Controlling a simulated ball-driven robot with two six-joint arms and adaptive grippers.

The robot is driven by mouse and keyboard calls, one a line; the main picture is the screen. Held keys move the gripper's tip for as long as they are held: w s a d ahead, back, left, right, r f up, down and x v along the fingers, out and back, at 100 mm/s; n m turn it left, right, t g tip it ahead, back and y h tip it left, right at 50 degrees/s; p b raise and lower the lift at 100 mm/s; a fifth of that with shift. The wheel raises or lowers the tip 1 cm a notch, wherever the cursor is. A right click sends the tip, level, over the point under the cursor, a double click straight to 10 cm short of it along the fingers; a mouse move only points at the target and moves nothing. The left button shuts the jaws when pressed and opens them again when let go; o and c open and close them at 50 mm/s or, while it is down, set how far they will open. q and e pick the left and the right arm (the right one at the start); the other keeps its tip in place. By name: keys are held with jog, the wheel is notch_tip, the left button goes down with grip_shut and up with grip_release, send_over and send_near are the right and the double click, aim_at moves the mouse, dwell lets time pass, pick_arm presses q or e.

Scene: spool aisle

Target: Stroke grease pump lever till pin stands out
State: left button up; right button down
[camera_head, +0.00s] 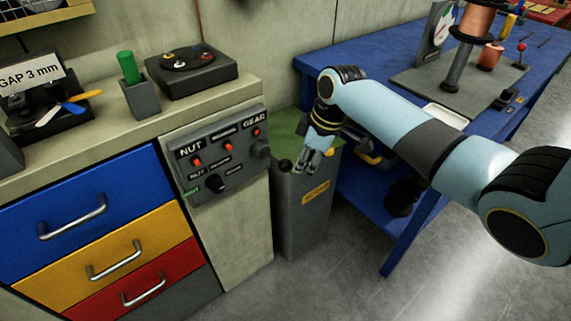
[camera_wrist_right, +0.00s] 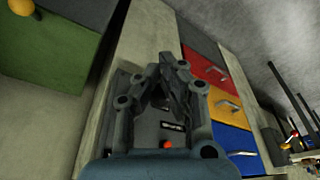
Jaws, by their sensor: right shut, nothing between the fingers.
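My right gripper (camera_head: 316,163) points down above the front of a grey bin with a green top (camera_head: 300,215), right of the control panel. Its fingers are shut and empty, also in the right wrist view (camera_wrist_right: 168,75). A small black ball (camera_head: 285,164) sits close to its left; what it belongs to is unclear. A thin lever with a red ball (camera_head: 521,47) stands on the grey plate of the blue bench. I cannot tell which part is the grease pump lever, and no pin is clearly visible. My left gripper is not in view.
A control panel (camera_head: 222,155) marked NUT and GEAR fronts the cabinet. Blue, yellow and red drawers (camera_head: 88,205) are at left. A green cylinder in a grey holder (camera_head: 141,98) stands on the counter. The blue bench (camera_head: 350,62) carries a dial gauge (camera_head: 438,27). Floor is clear in front.

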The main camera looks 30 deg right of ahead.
jog(key=v, duration=1)
dwell(1.1)
